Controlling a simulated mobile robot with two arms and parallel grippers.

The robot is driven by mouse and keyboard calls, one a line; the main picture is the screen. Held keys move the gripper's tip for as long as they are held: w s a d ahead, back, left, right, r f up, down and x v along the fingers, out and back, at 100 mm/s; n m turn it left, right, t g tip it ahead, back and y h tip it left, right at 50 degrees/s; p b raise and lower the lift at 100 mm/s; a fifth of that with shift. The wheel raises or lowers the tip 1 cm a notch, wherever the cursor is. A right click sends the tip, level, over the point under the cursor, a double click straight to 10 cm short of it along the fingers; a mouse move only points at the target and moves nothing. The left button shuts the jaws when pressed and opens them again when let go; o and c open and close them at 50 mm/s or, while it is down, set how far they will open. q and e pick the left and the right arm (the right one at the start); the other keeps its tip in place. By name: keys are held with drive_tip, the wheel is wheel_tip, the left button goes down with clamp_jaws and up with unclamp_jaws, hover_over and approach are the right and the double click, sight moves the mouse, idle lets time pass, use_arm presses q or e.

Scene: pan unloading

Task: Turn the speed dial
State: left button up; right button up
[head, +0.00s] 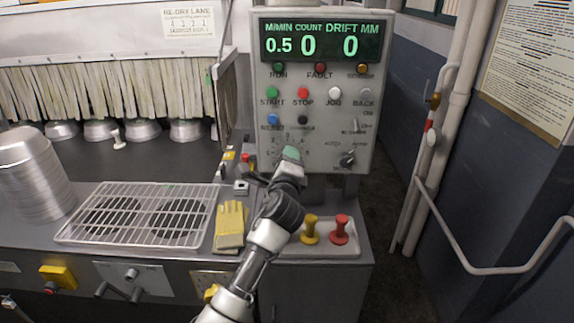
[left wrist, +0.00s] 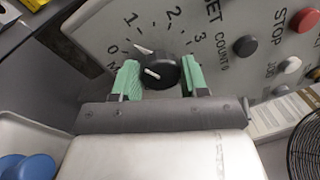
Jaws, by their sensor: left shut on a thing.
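The speed dial (left wrist: 158,70) is a black knob with white marks on the grey control panel (head: 377,130). A scale reading 0, 1, 2, 3 runs around it in the left wrist view. My left gripper (head: 289,156) is at the lower left of the panel, its green fingertips on either side of the knob; the left wrist view shows the fingers (left wrist: 161,78) shut on it. In the head view the gripper covers most of the dial. The panel display (head: 321,44) reads 0.5, 0 and 0. My right gripper is not in view.
Coloured buttons sit above the dial, and a black selector knob (head: 347,158) is to its right. A yellow (head: 310,231) and a red (head: 340,231) mushroom-shaped knob stand below. Yellow gloves (head: 230,224), a wire rack (head: 140,214) and stacked pans (head: 34,178) lie left.

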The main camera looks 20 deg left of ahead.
use_arm(q)
drive_tip(key=shift+f, duration=0.1)
idle(0.4)
drive_tip(key=o, duration=0.9)
drive_tip(key=b+v, duration=0.1)
drive_tip(key=v, duration=1)
drive_tip(key=shift+b, duration=0.3)
